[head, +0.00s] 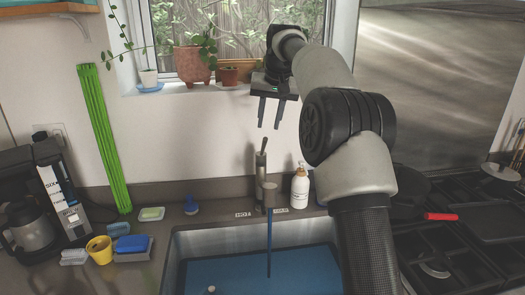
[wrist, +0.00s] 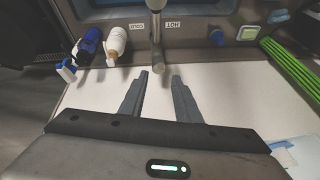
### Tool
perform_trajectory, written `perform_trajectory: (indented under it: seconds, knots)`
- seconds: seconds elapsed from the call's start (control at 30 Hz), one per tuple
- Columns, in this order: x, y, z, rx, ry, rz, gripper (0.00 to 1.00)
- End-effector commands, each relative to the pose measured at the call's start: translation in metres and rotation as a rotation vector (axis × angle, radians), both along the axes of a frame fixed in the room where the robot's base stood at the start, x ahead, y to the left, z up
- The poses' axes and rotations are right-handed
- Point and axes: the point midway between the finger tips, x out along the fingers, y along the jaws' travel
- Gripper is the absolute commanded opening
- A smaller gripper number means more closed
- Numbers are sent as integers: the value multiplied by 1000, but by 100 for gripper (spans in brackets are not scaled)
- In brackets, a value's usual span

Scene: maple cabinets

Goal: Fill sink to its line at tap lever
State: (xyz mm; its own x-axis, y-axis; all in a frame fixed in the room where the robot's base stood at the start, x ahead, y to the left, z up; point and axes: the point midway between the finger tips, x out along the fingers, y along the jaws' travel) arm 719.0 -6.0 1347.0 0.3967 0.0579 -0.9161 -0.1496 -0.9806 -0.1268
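The tap (head: 261,175) stands behind the sink (head: 200,243), with its lever (head: 263,146) sticking up at the top. A blue stream (head: 269,240) runs from the spout (head: 270,188) down into blue water (head: 310,270) in the sink. I cannot make out a fill line. My gripper (head: 272,127) is above and behind the lever, near the wall, apart from it and empty. In the wrist view my gripper (wrist: 160,74) has its two fingers spread, and the tap (wrist: 155,30) shows upside down just beyond the fingertips.
HOT (head: 243,214) and COLD (head: 281,211) labels flank the tap. Potted plants (head: 195,66) sit on the window sill above. A stove (head: 450,235) is at right, a coffee maker (head: 35,205) at left.

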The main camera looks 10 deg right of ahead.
Motion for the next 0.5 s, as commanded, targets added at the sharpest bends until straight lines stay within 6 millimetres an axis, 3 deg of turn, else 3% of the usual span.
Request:
perform_trajectory:
  seconds: [0.1, 0.5]
  knots:
    - [10, 2, -28, -1, 5, 1, 30]
    - [43, 7, -102, 0, 3, 1, 30]
